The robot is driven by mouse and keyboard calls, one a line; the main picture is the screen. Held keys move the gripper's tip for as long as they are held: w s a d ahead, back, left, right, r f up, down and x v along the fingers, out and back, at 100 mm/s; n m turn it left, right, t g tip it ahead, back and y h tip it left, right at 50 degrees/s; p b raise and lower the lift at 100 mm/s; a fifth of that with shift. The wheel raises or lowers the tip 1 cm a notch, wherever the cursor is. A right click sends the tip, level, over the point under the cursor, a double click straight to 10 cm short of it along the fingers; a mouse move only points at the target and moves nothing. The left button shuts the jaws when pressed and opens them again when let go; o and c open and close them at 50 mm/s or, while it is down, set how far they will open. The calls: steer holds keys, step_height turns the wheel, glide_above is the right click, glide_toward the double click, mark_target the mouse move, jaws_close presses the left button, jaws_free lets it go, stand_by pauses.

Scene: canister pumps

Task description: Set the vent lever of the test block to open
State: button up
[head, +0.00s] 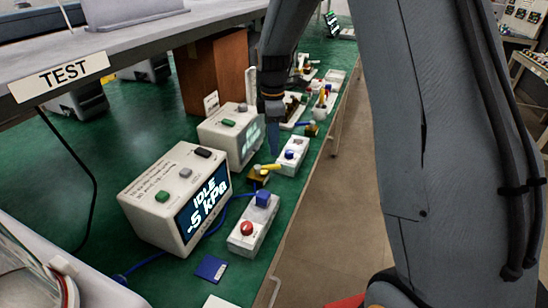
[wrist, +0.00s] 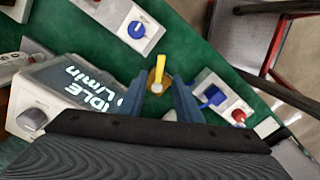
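The test block is a small brass-coloured block (head: 257,177) on the green bench, with a yellow vent lever (head: 269,167) on top. In the head view the lever points right, toward the bench's front edge. In the wrist view the lever (wrist: 161,68) points up the picture from a pale pivot, over the brass block (wrist: 152,80). My gripper (head: 273,143) is above the block in the head view. In the wrist view its two fingers (wrist: 158,92) are apart, one on each side of the block, with nothing clamped. Whether they touch the lever cannot be told.
A pump with an IDLE kPa screen (head: 170,200) stands at the front left, another unit (head: 222,135) behind it. White boxes with a red button (head: 247,228) and a blue knob (head: 290,157) flank the block. A TEST sign (head: 60,76) hangs on the shelf edge.

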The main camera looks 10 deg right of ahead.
mark_target(273, 165)
step_height(273, 165, down, 7)
steer(key=shift+f+p, duration=0.15)
steer(key=shift+p, duration=0.6)
jaws_close()
